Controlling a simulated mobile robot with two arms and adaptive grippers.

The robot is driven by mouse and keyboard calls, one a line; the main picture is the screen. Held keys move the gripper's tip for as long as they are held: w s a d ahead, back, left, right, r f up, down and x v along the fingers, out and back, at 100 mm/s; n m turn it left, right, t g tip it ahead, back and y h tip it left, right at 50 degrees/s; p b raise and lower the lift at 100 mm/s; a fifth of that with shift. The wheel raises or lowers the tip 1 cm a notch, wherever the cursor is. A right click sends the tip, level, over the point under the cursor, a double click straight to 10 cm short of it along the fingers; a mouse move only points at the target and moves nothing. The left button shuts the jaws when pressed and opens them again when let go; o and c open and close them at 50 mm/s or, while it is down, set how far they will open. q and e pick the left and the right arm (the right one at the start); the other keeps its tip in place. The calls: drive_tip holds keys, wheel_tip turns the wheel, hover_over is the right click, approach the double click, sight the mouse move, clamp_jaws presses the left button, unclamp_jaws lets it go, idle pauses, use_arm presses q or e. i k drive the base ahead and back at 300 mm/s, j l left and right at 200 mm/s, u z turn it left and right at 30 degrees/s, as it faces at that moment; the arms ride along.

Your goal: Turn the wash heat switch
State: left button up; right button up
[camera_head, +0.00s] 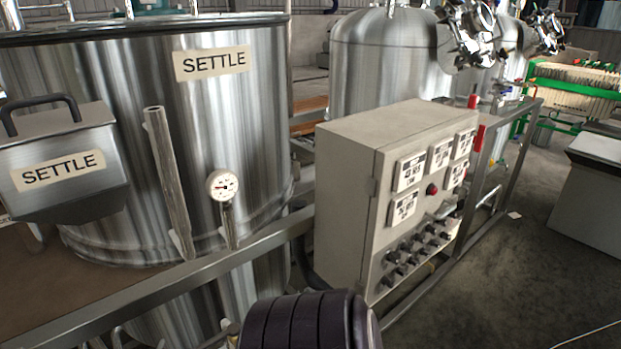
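A beige control cabinet (350,175) stands right of centre, its front panel facing right. Several dark rotary switches (404,257) sit in rows on the lower part of that panel. Their labels are too small to read, so I cannot tell which one is the wash heat switch or how it is turned. Above them are several white meters (410,172) and a red button or lamp (432,189). Neither of my grippers shows in the head view.
A large steel tank marked SETTLE (255,120) fills the left, with a round gauge (223,185). A metal rail (170,285) runs in front of it. Another tank (385,65) stands behind the cabinet. Open floor (520,260) lies to the right.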

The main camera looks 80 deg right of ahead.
sight(386, 281)
drive_tip(key=z, duration=3.45)
